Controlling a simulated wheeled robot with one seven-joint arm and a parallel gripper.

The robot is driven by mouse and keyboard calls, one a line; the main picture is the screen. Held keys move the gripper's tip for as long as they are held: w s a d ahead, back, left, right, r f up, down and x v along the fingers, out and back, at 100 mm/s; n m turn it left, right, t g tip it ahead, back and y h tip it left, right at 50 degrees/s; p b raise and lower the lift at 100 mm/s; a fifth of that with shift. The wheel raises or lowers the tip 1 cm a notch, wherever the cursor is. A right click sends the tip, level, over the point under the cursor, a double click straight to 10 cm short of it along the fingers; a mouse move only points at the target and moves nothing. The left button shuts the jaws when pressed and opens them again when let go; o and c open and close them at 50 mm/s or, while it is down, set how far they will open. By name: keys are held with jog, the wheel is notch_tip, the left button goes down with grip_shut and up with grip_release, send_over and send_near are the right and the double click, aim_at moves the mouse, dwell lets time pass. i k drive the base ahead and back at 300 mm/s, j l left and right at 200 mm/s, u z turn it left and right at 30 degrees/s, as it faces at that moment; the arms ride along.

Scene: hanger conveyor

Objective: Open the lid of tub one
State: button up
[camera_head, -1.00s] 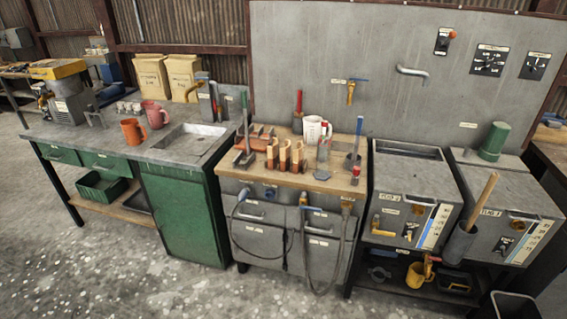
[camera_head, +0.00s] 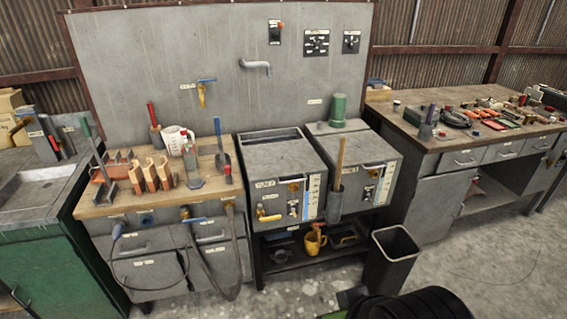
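Two grey box-shaped tubs stand side by side on a dark stand right of the wooden-topped bench. The left tub (camera_head: 283,176) has a flat grey top with a dark slot along its back, a front label, a yellow tap and a blue-white strip. The right tub (camera_head: 378,160) has a similar front, and a green cylinder (camera_head: 338,110) stands on its top. My gripper is not in view.
A wooden-handled tool stands in a grey holder (camera_head: 335,203) at the front between the tubs. A yellow mug (camera_head: 315,240) sits on the shelf below. A black bin (camera_head: 390,258) stands on the floor front right. A black ribbed shape, unclear, fills the bottom edge.

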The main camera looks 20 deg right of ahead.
aim_at(363, 147)
jog(key=i+l, duration=0.85)
jog(key=i, duration=0.3)
jog(key=i+l, duration=0.45)
jog(key=i+l+z, duration=0.05)
jog(key=i, duration=0.05)
